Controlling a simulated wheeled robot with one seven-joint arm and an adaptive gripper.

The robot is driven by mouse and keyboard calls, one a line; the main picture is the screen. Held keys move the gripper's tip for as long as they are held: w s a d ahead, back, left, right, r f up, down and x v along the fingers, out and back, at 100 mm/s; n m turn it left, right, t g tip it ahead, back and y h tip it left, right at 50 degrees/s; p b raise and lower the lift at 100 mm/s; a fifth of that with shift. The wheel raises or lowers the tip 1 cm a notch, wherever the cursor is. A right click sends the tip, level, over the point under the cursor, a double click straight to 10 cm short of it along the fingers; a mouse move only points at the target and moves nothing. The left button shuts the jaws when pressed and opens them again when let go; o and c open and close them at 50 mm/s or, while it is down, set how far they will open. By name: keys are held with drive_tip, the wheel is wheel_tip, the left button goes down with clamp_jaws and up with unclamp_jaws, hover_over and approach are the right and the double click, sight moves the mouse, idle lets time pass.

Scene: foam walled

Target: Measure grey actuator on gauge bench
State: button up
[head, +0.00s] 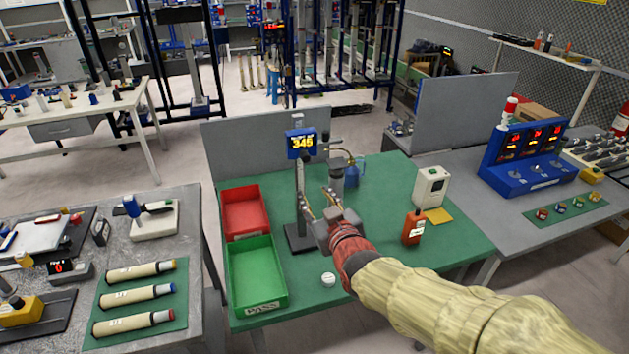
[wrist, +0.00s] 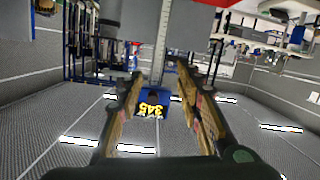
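The gauge bench has a green top (head: 380,205). On it a gauge stand with a tall post (head: 299,190) carries a blue display (head: 301,143) reading 345. The display shows upside down in the wrist view (wrist: 151,104). A grey cylinder (head: 337,181), apparently the grey actuator, stands upright right of the post, partly behind my gripper. A grey cylinder also shows at the top left of the wrist view (wrist: 104,17), outside my fingers. My gripper (head: 320,201) is in front of the stand. In the wrist view my gripper (wrist: 160,70) is open, with nothing visibly held.
A red tray (head: 245,189) and a green tray marked PASS (head: 258,309) lie at the bench's left. A white round item (head: 328,279) sits at the front. An orange bottle (head: 413,228) and a pale box (head: 432,180) stand at right. A grey panel (head: 245,146) backs the bench.

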drive_tip(key=t, duration=0.2)
approach(306, 159)
drive_tip(key=w, duration=0.2)
drive_tip(key=shift+n+y, duration=0.3)
drive_tip(key=b+x, duration=0.1)
drive_tip(key=x, duration=0.6)
drive_tip(key=shift+w+a+f, duration=0.1)
drive_tip(key=shift+w+a, duration=0.05)
drive_tip(key=shift+c, duration=1.1)
clamp_jaws()
